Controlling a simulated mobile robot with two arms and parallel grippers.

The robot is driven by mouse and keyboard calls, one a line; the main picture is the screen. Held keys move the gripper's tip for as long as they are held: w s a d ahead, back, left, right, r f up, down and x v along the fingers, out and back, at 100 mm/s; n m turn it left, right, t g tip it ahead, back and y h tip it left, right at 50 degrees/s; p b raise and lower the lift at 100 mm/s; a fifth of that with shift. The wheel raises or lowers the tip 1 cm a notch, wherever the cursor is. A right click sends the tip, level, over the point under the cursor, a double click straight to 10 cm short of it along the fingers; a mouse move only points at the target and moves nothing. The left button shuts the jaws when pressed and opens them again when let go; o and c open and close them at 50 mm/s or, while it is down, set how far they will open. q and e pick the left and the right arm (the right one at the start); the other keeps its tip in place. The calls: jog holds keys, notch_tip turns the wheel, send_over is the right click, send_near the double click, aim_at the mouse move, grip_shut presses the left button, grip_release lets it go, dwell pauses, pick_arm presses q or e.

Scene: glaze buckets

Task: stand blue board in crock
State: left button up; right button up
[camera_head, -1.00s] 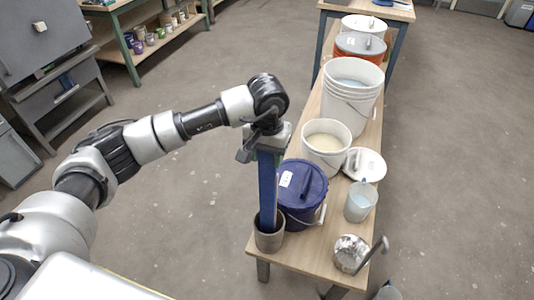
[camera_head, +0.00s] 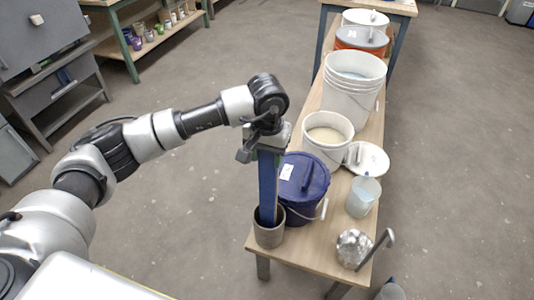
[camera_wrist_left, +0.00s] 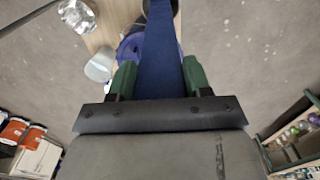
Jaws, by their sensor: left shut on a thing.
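The blue board (camera_head: 267,188) is a long narrow strip held upright at the near end of the bench. Its lower end is inside the grey-brown crock (camera_head: 268,232), whose wall hides the board's foot. I cannot tell whether the foot touches the bottom. My left gripper (camera_head: 264,150) is shut on the board's upper end. In the left wrist view the board (camera_wrist_left: 159,55) runs between the green fingers of my left gripper (camera_wrist_left: 158,82). My right gripper is not in view.
A blue lidded bucket (camera_head: 303,182) stands close beside the crock.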

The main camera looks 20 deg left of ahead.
pick_arm(q)
jog(key=shift+f+b, duration=1.25)
jog(key=shift+f, duration=0.15)
jog(key=o, duration=1.2)
jog(key=shift+c, duration=0.5)
jog(key=shift+r+p, duration=0.2)
jog(key=shift+p, duration=0.25)
jog(key=r+p, duration=0.1)
jog(key=p, duration=0.8)
jog(key=shift+r, duration=0.15)
